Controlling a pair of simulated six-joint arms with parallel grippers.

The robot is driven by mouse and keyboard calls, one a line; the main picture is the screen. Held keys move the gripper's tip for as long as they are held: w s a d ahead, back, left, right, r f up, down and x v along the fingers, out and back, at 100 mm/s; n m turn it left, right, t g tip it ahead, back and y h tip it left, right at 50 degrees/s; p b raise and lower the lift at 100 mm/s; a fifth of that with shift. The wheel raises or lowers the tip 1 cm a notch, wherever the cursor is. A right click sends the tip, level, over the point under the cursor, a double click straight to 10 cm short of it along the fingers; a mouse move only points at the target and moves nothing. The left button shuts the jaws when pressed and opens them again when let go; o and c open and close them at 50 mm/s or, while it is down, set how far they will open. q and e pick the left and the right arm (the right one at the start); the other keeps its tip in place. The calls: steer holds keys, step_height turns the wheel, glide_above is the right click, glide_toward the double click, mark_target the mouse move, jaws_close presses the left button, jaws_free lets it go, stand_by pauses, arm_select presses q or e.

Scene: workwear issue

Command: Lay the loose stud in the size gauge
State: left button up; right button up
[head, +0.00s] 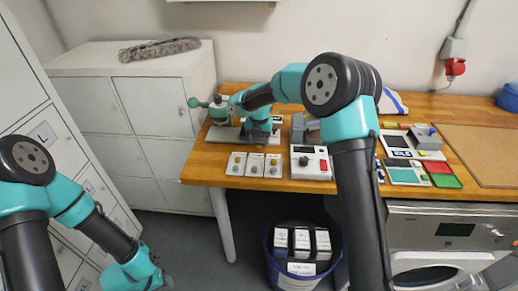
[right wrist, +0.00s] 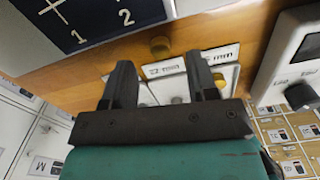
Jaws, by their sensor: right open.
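In the right wrist view a brass stud (right wrist: 160,46) lies on the wooden table, just beyond the white plates. Three white plates (head: 254,172) with small round pieces stand in a row at the table's front left edge. In the right wrist view one plate (right wrist: 165,68) reads "12 mm"; they look like the size gauge. My right gripper (head: 258,141) is open and empty above the plates; its fingers (right wrist: 160,78) point towards the stud and partly hide the plates. My left gripper (head: 158,281) hangs low at the left, away from the table; its jaws are unclear.
A green hand press (head: 219,108) stands behind the plates. A dark board (right wrist: 95,22) with numbers lies beyond the stud's left. A white box (head: 310,170) with a dark knob stands right of the plates. A blue tub (head: 268,262) is below the edge.

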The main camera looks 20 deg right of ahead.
steer(key=shift+f, duration=1.45)
steer(key=shift+c, duration=0.3)
jaws_close()
steer(key=shift+r, duration=0.1)
steer(key=shift+r, duration=1.3)
steer(key=s+a, duration=0.1)
steer(key=s, duration=0.4)
steer(key=s+a+r, duration=0.1)
steer(key=s+a, duration=0.1)
steer(key=s, duration=0.3)
steer(key=s+a+r, duration=0.1)
steer(key=s, duration=0.4)
steer(key=shift+s+a+r, duration=0.1)
steer(key=shift+s+a, duration=0.05)
steer(key=shift+s, duration=0.05)
